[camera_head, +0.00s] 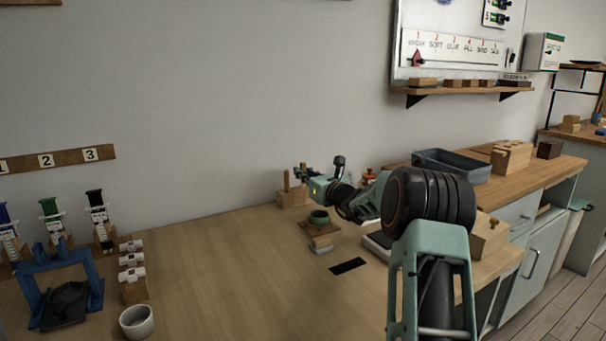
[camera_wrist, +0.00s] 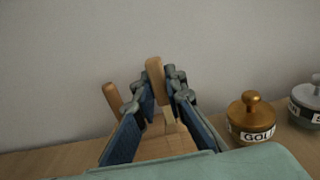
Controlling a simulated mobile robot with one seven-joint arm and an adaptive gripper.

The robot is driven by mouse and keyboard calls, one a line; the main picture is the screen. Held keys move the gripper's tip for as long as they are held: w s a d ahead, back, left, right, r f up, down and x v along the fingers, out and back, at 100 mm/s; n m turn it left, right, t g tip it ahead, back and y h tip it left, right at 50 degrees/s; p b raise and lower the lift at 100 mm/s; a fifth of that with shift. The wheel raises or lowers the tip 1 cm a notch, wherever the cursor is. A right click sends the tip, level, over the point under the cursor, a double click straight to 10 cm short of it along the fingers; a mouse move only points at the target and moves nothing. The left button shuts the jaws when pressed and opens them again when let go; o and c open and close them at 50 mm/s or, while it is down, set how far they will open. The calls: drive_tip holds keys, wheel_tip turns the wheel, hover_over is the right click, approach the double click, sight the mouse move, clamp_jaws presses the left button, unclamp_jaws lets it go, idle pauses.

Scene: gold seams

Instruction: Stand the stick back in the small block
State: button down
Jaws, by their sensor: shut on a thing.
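My gripper (camera_wrist: 162,88) is shut on a pale wooden stick (camera_wrist: 155,70), whose rounded top stands up between the fingertips. In the head view my gripper (camera_head: 304,174) is at the back of the bench, close to the wall. The small wooden block (camera_head: 292,198) is just below it; part of it also shows between the fingers in the wrist view (camera_wrist: 158,148). A second, round wooden peg (camera_wrist: 112,97) rises left of the held stick. I cannot tell whether the held stick's lower end is in the block or above it.
A gold-lidded pot (camera_wrist: 251,120) and a silver-lidded pot (camera_wrist: 310,98) stand to the right in the wrist view. A green-topped round item (camera_head: 319,217) sits on a wooden piece in front of the block. A black strip (camera_head: 348,266) lies nearer. The bench's left middle is clear.

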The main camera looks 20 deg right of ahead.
drive_tip(key=c, duration=1.9)
unclamp_jaws()
drive_tip(key=s, duration=0.1)
drive_tip(key=s+b, duration=0.1)
drive_tip(key=s, duration=0.1)
drive_tip(key=s+d+b, duration=0.1)
drive_tip(key=s, duration=0.1)
drive_tip(key=s, duration=0.4)
drive_tip(key=s+d, duration=0.1)
drive_tip(key=s, duration=0.3)
drive_tip(key=s+d, duration=0.1)
drive_tip(key=s, duration=0.2)
drive_tip(key=shift+s+d, duration=0.1)
drive_tip(key=shift+s, duration=0.3)
